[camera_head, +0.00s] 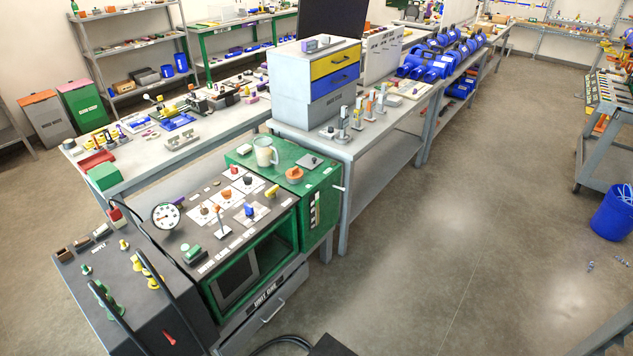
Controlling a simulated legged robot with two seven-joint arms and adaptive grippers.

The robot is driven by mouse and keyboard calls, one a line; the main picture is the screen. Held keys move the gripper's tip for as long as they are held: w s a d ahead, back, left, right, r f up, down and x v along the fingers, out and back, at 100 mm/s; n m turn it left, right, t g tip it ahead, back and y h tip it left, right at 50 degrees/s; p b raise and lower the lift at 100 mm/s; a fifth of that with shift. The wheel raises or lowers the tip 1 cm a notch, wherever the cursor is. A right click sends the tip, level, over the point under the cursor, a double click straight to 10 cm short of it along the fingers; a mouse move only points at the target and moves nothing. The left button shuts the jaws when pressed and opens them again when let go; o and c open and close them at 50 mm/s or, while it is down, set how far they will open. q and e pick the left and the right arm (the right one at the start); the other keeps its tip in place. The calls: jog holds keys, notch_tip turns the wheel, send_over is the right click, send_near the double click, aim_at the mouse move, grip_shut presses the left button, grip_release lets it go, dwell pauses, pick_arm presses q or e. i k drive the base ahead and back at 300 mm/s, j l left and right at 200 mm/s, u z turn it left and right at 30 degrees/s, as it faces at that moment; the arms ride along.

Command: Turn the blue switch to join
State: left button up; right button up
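The pipe fusion cart stands at lower left, with a dark sloped control panel (188,208) on top. A small blue switch (249,211) stands up from a white label plate near the panel's right front part. Its pointing direction and the plate's lettering are too small to read. Neither my left nor my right gripper shows in this view, and nothing visible touches the switch.
Beside the blue switch are a yellow switch (271,191), a red knob (234,171) and a lever (222,232). A round gauge (165,216) stands at left. A cup (265,152) sits on the green cabinet behind. Open floor (450,250) lies to the right.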

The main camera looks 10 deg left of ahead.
aim_at(249, 211)
jog(key=i+l, duration=0.15)
jog(key=i, duration=0.55)
jog(key=i+l+z, duration=0.1)
jog(key=i, duration=0.6)
jog(key=i+l+u, duration=0.1)
jog(key=i+u, duration=0.15)
jog(key=u, duration=0.15)
jog(key=i+l+u, duration=0.1)
jog(key=u, duration=0.3)
jog(key=i+l+u, duration=0.25)
jog(key=u, duration=0.15)
jog(key=i+l+u, duration=0.2)
jog(key=u, duration=0.2)
jog(key=l, duration=0.1)
